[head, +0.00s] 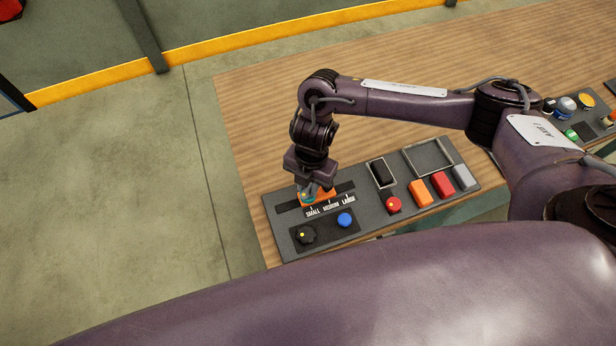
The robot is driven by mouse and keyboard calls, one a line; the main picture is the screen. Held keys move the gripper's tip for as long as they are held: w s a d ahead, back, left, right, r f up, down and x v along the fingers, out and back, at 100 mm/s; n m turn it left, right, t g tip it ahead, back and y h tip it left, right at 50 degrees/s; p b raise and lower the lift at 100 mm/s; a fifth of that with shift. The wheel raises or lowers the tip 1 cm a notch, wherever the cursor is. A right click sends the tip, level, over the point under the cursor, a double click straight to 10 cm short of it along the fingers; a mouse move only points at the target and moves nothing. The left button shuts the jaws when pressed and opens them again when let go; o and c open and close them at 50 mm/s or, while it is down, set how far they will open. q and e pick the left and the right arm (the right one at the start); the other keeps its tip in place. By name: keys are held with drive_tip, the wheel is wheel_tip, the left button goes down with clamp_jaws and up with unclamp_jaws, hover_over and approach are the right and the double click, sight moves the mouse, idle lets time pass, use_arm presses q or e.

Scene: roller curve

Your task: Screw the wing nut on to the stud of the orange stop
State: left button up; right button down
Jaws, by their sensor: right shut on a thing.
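The orange stop (326,196) sits in the dark slot of the grey panel, above the words SMALL, MEDIUM, LARGE and near the SMALL end. My right gripper (308,194) points down over the stop and is shut on a small teal thing at the stop's left part, which looks like the wing nut (306,197). The stud is hidden by the gripper and the nut, so I cannot tell how far the nut sits on it. My left gripper is not in view.
The panel (275,228) lies on the wooden table (245,120). It bears a black knob (306,235), a blue button (345,220), a red knob (393,205), a black switch (381,172), and orange, red and grey blocks. More small items stand far right.

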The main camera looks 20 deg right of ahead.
drive_tip(key=m+p, duration=0.1)
drive_tip(key=m, duration=0.1)
drive_tip(key=shift+r+m+p, duration=0.3)
drive_tip(key=shift+p, duration=0.1)
drive_tip(key=shift+f+m, duration=0.15)
drive_tip(key=shift+m, duration=0.25)
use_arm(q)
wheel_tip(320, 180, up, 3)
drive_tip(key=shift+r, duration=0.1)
use_arm(e)
drive_tip(key=shift+f, duration=0.15)
drive_tip(key=m, duration=0.2)
drive_tip(key=shift+m+t, duration=0.3)
drive_tip(key=m, duration=0.5)
drive_tip(key=shift+t, duration=0.3)
drive_tip(key=shift+w, duration=0.1)
